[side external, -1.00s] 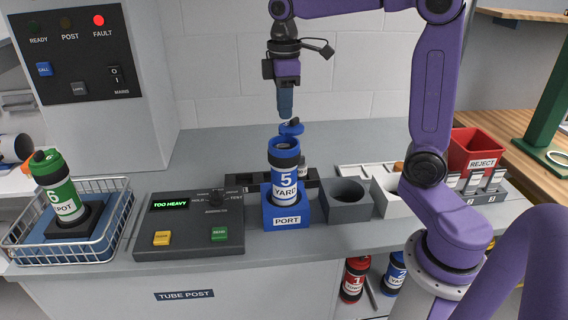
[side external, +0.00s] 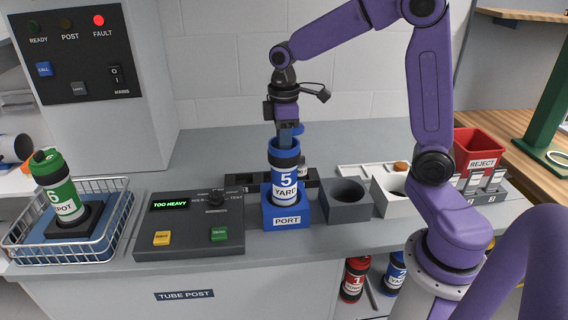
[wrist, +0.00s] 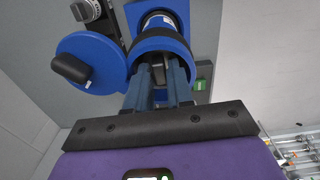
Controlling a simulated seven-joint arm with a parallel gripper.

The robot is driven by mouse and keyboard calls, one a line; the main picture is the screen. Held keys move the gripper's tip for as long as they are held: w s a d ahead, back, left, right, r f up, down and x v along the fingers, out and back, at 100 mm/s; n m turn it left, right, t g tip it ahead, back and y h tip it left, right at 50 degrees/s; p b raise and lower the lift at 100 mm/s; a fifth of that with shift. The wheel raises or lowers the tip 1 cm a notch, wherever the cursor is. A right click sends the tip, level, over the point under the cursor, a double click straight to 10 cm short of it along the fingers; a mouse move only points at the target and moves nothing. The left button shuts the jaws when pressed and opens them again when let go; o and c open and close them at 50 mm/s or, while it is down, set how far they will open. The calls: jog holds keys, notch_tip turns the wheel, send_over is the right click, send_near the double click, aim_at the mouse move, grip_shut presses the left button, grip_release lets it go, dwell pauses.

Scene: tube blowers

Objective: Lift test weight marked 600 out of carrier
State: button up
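The carrier (side external: 285,187), a blue tube marked 5 YARD with black bands, stands upright in the blue PORT holder (side external: 286,221). Its round blue lid (wrist: 92,62) with a black knob is swung open to the side in the wrist view. My gripper (side external: 285,138) points straight down at the carrier's mouth. In the wrist view, the fingertips (wrist: 160,72) are at the mouth with a gap between them. A small greyish shape shows in that gap; I cannot tell whether it is the weight. The weight marked 600 is not clearly visible.
Left of the port is a control box (side external: 189,226) reading TOO HEAVY. A wire basket (side external: 75,252) holds a green carrier (side external: 62,187). Right are an empty grey holder (side external: 346,200), a white holder (side external: 391,197) and the red REJECT bin (side external: 478,150). The FAULT light is red.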

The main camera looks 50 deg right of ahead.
grip_shut()
dwell(1.4)
